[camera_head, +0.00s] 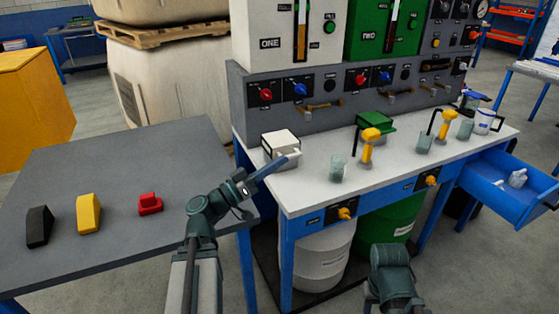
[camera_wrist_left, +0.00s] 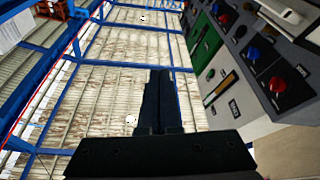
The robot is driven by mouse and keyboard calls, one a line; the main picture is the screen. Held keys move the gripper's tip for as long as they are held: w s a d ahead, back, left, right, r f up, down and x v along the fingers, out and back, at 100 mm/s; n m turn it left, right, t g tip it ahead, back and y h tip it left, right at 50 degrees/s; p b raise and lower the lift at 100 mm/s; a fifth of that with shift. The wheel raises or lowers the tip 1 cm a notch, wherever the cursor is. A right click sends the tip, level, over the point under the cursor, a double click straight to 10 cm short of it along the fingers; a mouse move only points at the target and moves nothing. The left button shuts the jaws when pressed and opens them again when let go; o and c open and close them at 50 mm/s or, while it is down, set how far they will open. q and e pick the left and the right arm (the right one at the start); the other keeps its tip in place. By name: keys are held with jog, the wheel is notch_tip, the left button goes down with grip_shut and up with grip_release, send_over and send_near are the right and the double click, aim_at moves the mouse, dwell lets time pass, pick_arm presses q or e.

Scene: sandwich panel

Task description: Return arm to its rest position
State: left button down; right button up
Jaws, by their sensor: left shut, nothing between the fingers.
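My left gripper (camera_head: 288,160) shows near the middle of the head view, at the front left corner of the white-topped workbench (camera_head: 310,190). Its slim fingers are shut and empty, pointing up and to the right. They overlap the lower edge of a white box with a dark front (camera_head: 281,145) in the picture; I cannot tell whether they touch it. In the left wrist view the shut fingers (camera_wrist_left: 160,85) stand out against the ceiling, with the panel to their right. Of my right arm only a dark link shows at the lower right of the head view; its gripper is out of view.
A grey table (camera_head: 110,225) at left holds a black block (camera_head: 39,227), a yellow block (camera_head: 89,214) and a red piece (camera_head: 149,204). The bench carries yellow taps (camera_head: 368,145), a glass (camera_head: 338,168) and a green box (camera_head: 375,125). A blue drawer (camera_head: 500,185) stands open at right.

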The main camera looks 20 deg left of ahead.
pick_arm(q)
jog(key=shift+w, duration=0.1)
jog(key=s+d+f+m+g+y+p, duration=0.1)
jog(key=s+d+f+g+p, duration=0.1)
jog(key=d+g+p, duration=0.45)
jog(key=s+d+f+m+g+y+p, duration=0.1)
jog(key=s+d+f+g+p, duration=0.2)
jog(key=d, duration=0.6)
jog(key=s+d+f+m+g+y+p, duration=0.1)
jog(key=d+f+g+p, duration=0.1)
jog(key=d+g+p, duration=0.5)
jog(key=s+a+r+n+g+y+p, duration=0.1)
jog(key=s+y+p, duration=0.6)
jog(key=y, duration=0.3)
jog(key=shift+s+a+r+n+y, duration=0.2)
jog(key=shift+s+r+n+y, duration=0.1)
jog(key=shift+r+y, duration=0.1)
